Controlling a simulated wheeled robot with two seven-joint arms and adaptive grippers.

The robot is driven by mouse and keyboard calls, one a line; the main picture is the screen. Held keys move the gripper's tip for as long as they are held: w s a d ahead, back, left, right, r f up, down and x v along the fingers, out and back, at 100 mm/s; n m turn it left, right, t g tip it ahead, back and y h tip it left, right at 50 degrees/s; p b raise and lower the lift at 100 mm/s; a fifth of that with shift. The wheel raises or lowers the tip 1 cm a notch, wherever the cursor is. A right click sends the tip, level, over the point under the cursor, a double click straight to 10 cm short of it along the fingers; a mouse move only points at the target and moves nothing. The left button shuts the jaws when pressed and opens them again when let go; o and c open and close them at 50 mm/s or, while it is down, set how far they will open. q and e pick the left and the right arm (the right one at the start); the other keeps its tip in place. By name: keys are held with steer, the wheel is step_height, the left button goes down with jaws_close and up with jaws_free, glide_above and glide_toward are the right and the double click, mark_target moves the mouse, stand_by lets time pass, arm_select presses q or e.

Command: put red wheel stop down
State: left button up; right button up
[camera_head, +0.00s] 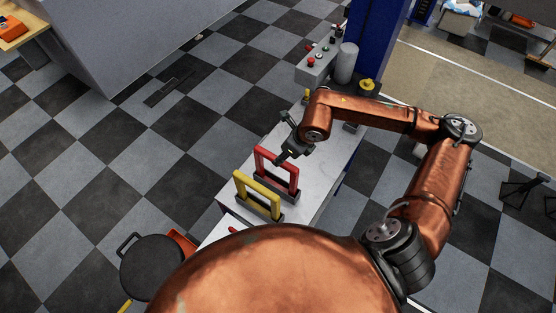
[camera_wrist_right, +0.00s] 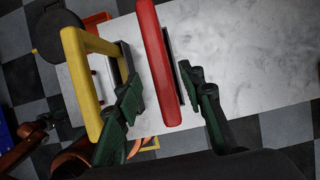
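The red wheel stop (camera_head: 268,156), an upright frame on a dark base, stands on the white tabletop (camera_head: 325,180). The yellow wheel stop (camera_head: 256,187) stands close beside it, on the near-left side. My right gripper (camera_head: 284,147) is at the upper part of the red stop. In the right wrist view, the red stop (camera_wrist_right: 158,62) lies between the spread green fingers (camera_wrist_right: 165,100) with visible gaps on both sides. The yellow stop (camera_wrist_right: 88,75) is beside the left finger, which partly overlaps it; I cannot tell whether they touch. My left gripper is not in view.
A grey control box (camera_head: 316,68) with buttons, a grey cylinder (camera_head: 346,62) and a blue column (camera_head: 375,40) stand at the table's far end. A round black pan-like object (camera_head: 151,266) is at lower left. The tabletop right of the red stop is clear.

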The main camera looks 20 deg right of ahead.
steer(key=v, duration=0.5)
steer(key=shift+b, duration=0.4)
steer(key=shift+s+r, duration=0.1)
steer(key=shift+r, duration=0.2)
steer(key=shift+a, duration=0.1)
